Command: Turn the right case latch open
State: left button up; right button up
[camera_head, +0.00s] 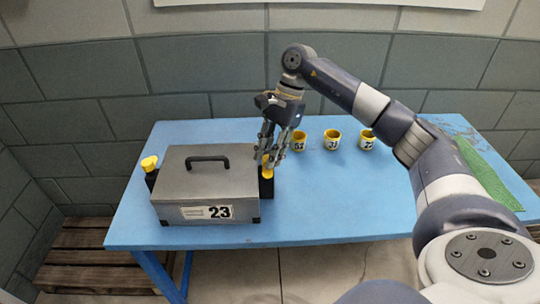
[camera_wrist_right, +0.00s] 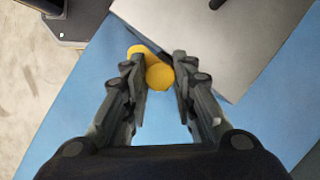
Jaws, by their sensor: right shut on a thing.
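The grey case (camera_head: 209,182) with a black handle and a label reading 23 stands on the blue table (camera_head: 340,218). The right case latch (camera_head: 268,173) is a yellow knob on a black block at the case's right side. My right gripper (camera_head: 267,160) reaches down from above and is shut on this yellow latch; its fingers hide part of it. The latch also shows in the right wrist view (camera_wrist_right: 159,76), between the fingertips (camera_wrist_right: 160,78). The left case latch (camera_head: 150,163), also yellow on black, is at the case's left side. My left gripper is not in view.
Three yellow cups with number labels, the left cup (camera_head: 299,142), the middle cup (camera_head: 332,140) and the right cup (camera_head: 367,140), stand behind and right of the case. A green mat (camera_head: 489,175) lies at the right end. The front right of the table is clear.

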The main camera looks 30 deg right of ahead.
jog(key=shift+n, duration=0.6)
jog(key=o, duration=1.1)
jog(key=shift+c, duration=0.2)
jog(key=v, duration=1.2)
jog(key=shift+w, duration=0.2)
jog(key=shift+a, duration=0.15)
